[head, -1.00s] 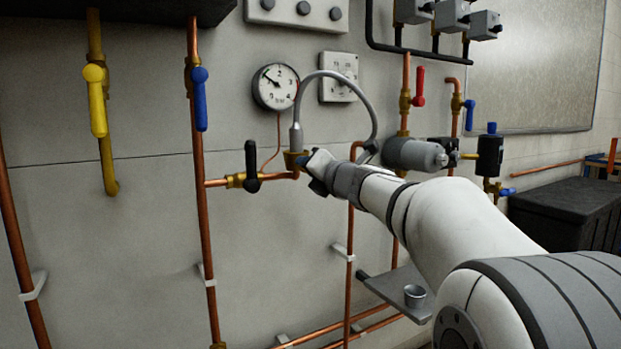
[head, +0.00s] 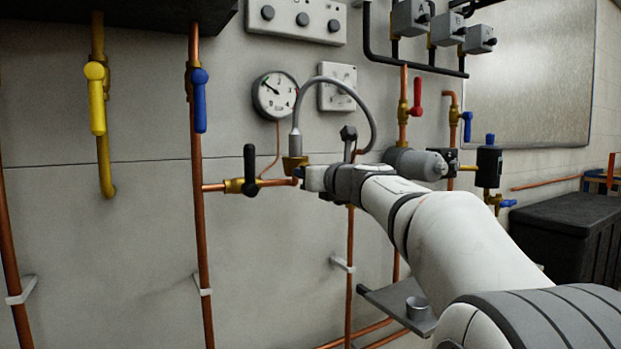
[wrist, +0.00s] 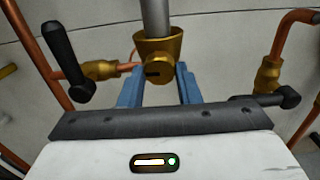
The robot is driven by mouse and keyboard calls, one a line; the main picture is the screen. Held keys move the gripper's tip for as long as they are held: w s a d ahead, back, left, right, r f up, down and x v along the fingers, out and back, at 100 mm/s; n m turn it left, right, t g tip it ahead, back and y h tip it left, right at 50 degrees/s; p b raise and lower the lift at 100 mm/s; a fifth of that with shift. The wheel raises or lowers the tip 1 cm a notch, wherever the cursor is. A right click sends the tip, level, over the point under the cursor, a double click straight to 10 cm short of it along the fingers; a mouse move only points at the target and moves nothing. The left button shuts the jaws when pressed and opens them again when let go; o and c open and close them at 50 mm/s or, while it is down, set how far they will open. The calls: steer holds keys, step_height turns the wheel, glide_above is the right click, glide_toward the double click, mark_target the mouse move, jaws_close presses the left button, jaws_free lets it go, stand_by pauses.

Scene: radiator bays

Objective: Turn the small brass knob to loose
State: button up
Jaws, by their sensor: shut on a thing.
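The small brass knob (wrist: 160,72) is a round brass piece with a short dark mark on the left of its face. It sits on the front of a brass fitting (wrist: 158,45) under a grey vertical hose end. In the wrist view, the blue fingers of my gripper (wrist: 158,88) stand on either side of the knob, shut on it. In the head view, my gripper (head: 303,177) reaches the brass fitting from the right. The knob itself is hidden there, and only the fitting's top (head: 294,162) shows clearly.
A black-handled valve (head: 250,170) is close left of my gripper. A grey hose (head: 358,95) arches just above it, and a pressure gauge (head: 275,96) hangs behind. A grey cylinder (head: 415,163) is to the right.

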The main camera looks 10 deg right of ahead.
stand_by(0.4)
steer(key=o, duration=1)
steer(key=shift+c, duration=0.2)
steer(key=p+v, duration=0.1)
steer(key=v, duration=0.6)
steer(key=shift+s, duration=0.3)
steer(key=shift+d, duration=0.1)
